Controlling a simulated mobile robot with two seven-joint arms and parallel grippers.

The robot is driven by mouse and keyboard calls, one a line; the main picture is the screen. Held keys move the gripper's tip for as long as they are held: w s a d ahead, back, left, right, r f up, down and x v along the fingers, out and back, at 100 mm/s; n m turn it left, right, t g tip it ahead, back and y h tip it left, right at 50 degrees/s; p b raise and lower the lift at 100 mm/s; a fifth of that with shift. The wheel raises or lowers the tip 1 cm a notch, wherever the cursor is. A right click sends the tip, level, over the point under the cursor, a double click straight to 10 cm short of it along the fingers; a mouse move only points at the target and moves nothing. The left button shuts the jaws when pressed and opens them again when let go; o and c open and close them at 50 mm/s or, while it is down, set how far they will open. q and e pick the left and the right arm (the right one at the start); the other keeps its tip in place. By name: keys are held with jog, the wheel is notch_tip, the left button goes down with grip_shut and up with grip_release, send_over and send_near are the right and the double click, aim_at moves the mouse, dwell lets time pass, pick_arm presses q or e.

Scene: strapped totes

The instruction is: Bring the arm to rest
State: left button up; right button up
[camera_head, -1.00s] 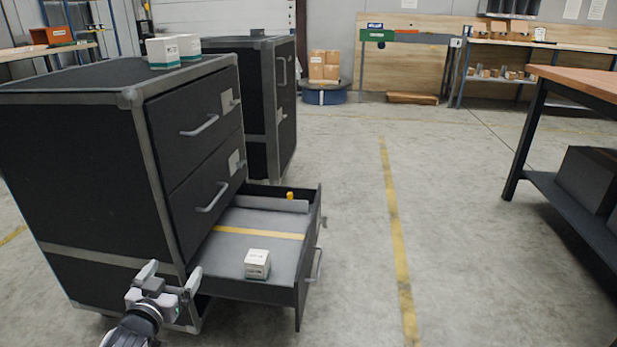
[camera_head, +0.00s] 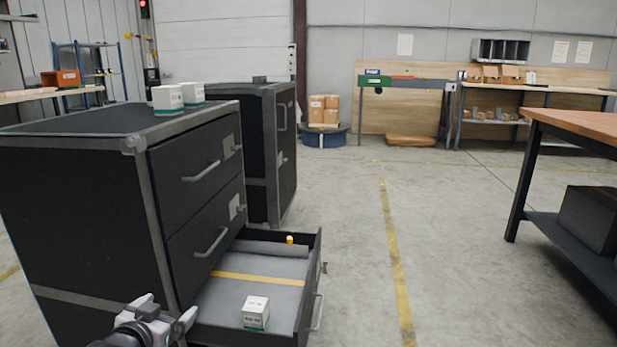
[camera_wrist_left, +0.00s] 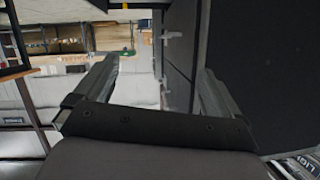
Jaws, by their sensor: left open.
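My left gripper (camera_head: 167,311) is at the lower left of the head view, in front of the black drawer cabinet (camera_head: 80,210). Its two fingers are apart with nothing between them. In the left wrist view the fingers (camera_wrist_left: 155,85) also stand apart and empty. The bottom drawer (camera_head: 310,290) of the cabinet is pulled out. A white box with a green base (camera_head: 255,313) stands inside it, to the right of my gripper. My right gripper is in neither view.
Two white-green boxes (camera_head: 167,97) stand on the cabinet top. A second dark cabinet (camera_head: 262,150) is behind. A wood-topped table (camera_head: 575,122) is at the right. The floor between, with a yellow line (camera_head: 392,250), is clear. A yellow cylinder (camera_head: 290,239) is at the drawer's back.

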pick_arm(q)
jog(key=s+d+f+g+h, duration=0.1)
jog(key=s+d+f+h, duration=0.1)
jog(key=s+d, duration=0.55)
jog(key=s+d+f+g+h, duration=0.1)
jog(key=s+d, duration=0.3)
jog(key=s, duration=0.6)
jog(key=s+d+f+g+h, duration=0.1)
jog(key=s+d+f+h, duration=0.1)
jog(key=s+d, duration=0.45)
jog(key=s+a+r+y+p, duration=0.1)
jog(key=s+a+r+p, duration=0.2)
jog(key=r+p, duration=0.5)
jog(key=s+a+r+y+p, duration=0.2)
jog(key=a+r+p, duration=0.4)
jog(key=p, duration=1.4)
jog(key=shift+s+r+g+y+p, duration=0.3)
jog(key=shift+s+r+g+p, duration=0.1)
jog(key=shift+s+r, duration=0.5)
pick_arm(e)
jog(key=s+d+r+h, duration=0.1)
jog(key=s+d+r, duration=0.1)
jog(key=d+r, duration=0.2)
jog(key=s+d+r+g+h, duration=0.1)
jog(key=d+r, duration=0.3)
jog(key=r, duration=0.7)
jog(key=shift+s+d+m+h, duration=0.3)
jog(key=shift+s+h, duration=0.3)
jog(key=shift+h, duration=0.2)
